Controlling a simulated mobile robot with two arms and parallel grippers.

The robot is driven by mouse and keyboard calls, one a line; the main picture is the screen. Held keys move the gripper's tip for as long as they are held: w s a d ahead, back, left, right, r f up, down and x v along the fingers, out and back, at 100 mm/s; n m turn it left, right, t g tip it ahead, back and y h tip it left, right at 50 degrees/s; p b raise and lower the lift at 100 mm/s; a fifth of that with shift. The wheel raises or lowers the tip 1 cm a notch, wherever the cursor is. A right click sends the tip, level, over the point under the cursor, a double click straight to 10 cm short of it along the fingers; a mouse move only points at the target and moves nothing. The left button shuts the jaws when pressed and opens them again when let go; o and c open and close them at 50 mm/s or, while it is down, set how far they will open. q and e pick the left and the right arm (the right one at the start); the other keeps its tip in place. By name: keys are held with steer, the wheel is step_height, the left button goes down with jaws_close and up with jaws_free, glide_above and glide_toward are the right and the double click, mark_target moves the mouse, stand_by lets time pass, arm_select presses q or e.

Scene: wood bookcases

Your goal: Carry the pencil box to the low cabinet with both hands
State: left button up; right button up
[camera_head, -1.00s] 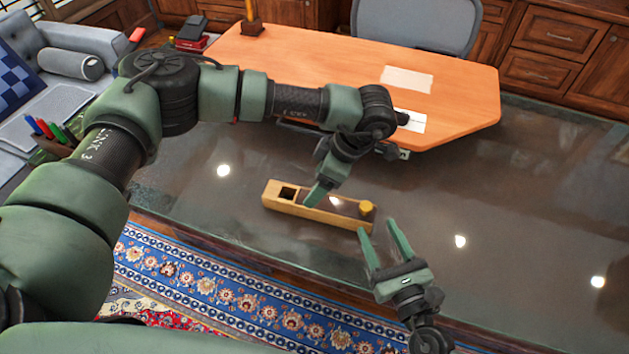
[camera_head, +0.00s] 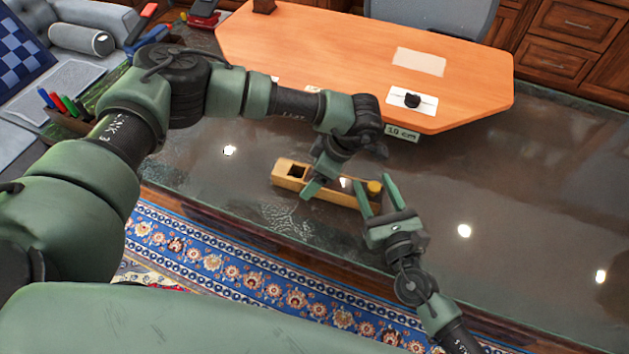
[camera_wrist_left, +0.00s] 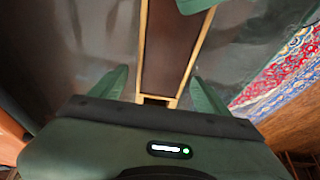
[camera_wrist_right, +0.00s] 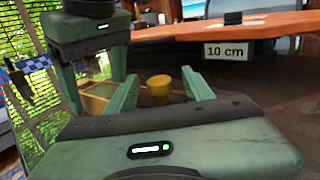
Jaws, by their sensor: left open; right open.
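The pencil box (camera_head: 291,180) is a long, narrow tan wooden box on the dark glossy tabletop, with a yellow round piece (camera_head: 375,187) at its right end. My left gripper (camera_head: 318,184) is open over the box's middle and hides part of it. In the left wrist view the box (camera_wrist_left: 143,45) runs between the open fingers. My right gripper (camera_head: 376,192) is open, its fingers on either side of the right end. In the right wrist view the yellow piece (camera_wrist_right: 159,84) shows between the fingertips. Whether any finger touches the box is unclear.
A pen holder (camera_head: 72,120) is at left. The tabletop's right side is clear.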

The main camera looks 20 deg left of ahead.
arm_select(q)
steer(key=shift+f, duration=0.2)
arm_select(e)
steer(key=shift+w+a, duration=0.1)
steer(key=shift+w, duration=0.1)
arm_select(q)
steer(key=c, duration=0.9)
arm_select(e)
steer(key=c, duration=0.9)
arm_select(q)
jaws_close()
arm_select(e)
jaws_close()
arm_select(q)
steer(key=shift+r, duration=0.1)
